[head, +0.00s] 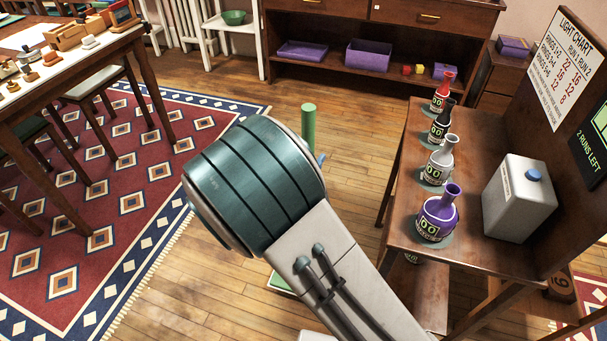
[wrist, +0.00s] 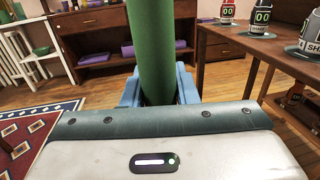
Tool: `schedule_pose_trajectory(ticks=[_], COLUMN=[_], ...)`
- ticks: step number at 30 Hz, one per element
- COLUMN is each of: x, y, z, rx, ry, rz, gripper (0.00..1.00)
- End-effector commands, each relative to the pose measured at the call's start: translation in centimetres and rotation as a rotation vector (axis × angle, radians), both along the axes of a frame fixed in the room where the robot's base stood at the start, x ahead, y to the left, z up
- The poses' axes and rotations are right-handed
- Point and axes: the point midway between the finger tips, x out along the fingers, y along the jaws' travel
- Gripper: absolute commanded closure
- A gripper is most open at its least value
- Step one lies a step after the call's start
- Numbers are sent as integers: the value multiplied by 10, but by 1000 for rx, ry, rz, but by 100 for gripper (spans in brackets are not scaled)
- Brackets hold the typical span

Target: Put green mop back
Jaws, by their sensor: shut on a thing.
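The green mop shows as an upright green pole (head: 309,126) beyond my arm in the head view; its lower part is hidden by the arm. In the wrist view the green pole (wrist: 150,45) stands between the blue fingers of my gripper (wrist: 158,90), which is shut on it. In the head view only a small blue bit of the gripper shows beside the pole. A green edge (head: 281,284) shows low beside my arm near the floor; I cannot tell whether it belongs to the mop.
A wooden stand (head: 405,185) at right holds several labelled flasks and a grey box (head: 517,197). A dark cabinet (head: 340,67) with purple bins is at the back. A long table (head: 70,70) and stools stand on the patterned rug (head: 110,190) at left. Bare floor lies between.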

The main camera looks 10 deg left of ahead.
Motion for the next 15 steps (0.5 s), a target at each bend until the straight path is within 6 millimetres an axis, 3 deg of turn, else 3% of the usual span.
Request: schedule_pose_trajectory(ticks=[5,12,15], x=[2,2,1], y=[7,6,6], z=[-7,-40,-44], rx=[0,-3,-1], ry=[-2,-1,-3], rz=[-1,-1,-1], gripper=[100,100,100])
